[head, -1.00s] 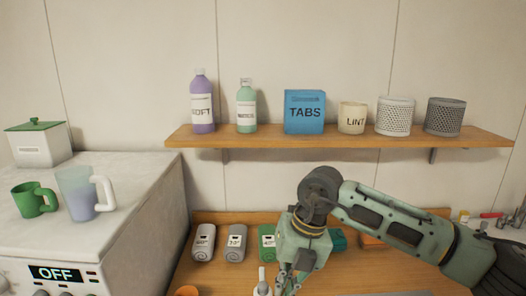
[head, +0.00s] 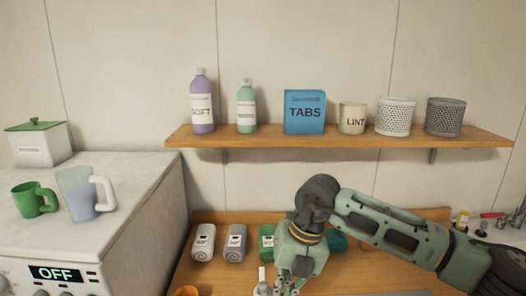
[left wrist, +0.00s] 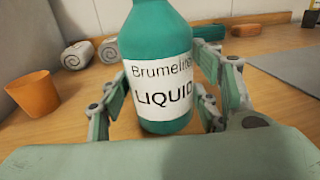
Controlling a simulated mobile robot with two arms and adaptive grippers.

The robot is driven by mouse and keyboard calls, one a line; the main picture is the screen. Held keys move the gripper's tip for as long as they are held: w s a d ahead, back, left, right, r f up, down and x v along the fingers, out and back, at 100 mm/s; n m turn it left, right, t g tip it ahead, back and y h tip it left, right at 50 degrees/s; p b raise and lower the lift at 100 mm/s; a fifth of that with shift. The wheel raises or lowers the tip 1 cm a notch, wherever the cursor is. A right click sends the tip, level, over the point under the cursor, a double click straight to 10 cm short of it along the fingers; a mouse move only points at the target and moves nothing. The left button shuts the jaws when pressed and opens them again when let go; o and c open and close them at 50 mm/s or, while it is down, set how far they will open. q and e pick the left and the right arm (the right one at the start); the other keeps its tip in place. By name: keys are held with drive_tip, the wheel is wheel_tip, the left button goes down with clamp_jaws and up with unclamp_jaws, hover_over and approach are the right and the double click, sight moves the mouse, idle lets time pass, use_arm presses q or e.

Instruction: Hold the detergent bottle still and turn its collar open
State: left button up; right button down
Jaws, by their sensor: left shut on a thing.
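The detergent bottle (left wrist: 163,60) is teal with a white label reading LIQUID. It stands upright on the wooden counter in the left wrist view, with its top cut off. My left gripper (left wrist: 165,105) is shut on its body, fingers on both sides. In the head view a white piece (head: 262,282) shows at the bottom edge; it may be the bottle's top, but the collar is not clear. My right gripper (head: 282,286) is right beside that piece, pointing down. Its fingertips are cut off and partly hidden, so I cannot tell whether they are open.
Rolled towels (head: 236,243) lie along the back of the counter. An orange cup (left wrist: 30,93) stands left of the bottle. A shelf (head: 340,138) with bottles and tins hangs above. A white machine (head: 110,215) with mugs on top is at the left.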

drive_tip(key=shift+w+a, duration=0.2)
drive_tip(key=shift+a, duration=0.2)
idle(0.4)
drive_tip(key=shift+w+d, duration=0.1)
drive_tip(key=shift+w, duration=0.25)
drive_tip(key=shift+w, duration=0.65)
drive_tip(key=shift+w, duration=0.1)
idle(0.4)
